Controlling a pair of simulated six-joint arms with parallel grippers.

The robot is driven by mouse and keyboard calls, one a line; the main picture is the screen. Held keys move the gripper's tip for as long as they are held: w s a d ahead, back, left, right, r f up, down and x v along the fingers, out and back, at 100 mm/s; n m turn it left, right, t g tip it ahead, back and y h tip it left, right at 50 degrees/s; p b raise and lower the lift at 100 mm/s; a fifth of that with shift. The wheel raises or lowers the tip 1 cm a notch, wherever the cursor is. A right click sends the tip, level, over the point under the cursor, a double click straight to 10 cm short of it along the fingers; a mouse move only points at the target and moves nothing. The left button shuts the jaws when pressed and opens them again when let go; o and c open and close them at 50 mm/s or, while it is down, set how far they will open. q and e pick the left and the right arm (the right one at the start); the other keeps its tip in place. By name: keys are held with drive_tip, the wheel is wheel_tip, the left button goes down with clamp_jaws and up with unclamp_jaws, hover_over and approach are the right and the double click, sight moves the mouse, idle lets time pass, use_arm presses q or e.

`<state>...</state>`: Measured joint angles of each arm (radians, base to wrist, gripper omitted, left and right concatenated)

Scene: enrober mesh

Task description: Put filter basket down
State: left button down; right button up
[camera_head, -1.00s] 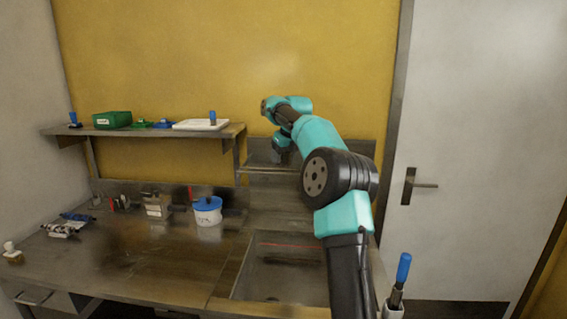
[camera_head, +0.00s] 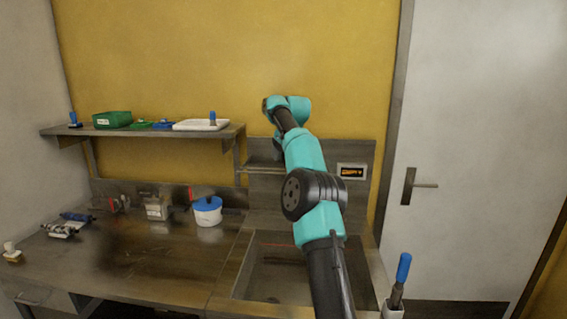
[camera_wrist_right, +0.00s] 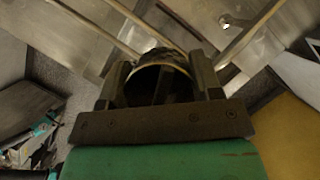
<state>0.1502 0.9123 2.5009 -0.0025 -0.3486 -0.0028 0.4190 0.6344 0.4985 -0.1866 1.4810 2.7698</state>
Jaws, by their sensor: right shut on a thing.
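The filter basket (camera_wrist_right: 160,82) shows in the right wrist view as a dark round cup with a pale metal rim. My right gripper (camera_wrist_right: 160,64) is shut on it, with one finger on each side. In the head view my right arm reaches back over the basin (camera_head: 255,282) to the small metal shelf (camera_head: 264,168) at the back wall. There the arm hides the basket and most of the gripper. Metal bars (camera_wrist_right: 105,32) lie beyond the basket in the wrist view; I cannot tell whether it touches them. My left gripper is not in view.
A white pot with a blue lid (camera_head: 207,211) stands left of the basin. A small display (camera_head: 351,171) is on the back panel right of my arm. A blue-handled brush (camera_head: 403,268) stands at front right. The counter's middle (camera_head: 150,262) is clear.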

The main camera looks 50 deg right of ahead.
sight(283, 161)
drive_tip(key=shift+d, duration=0.1)
drive_tip(key=shift+f, duration=1.75)
drive_tip(key=shift+f, duration=0.15)
drive_tip(key=o, duration=0.9)
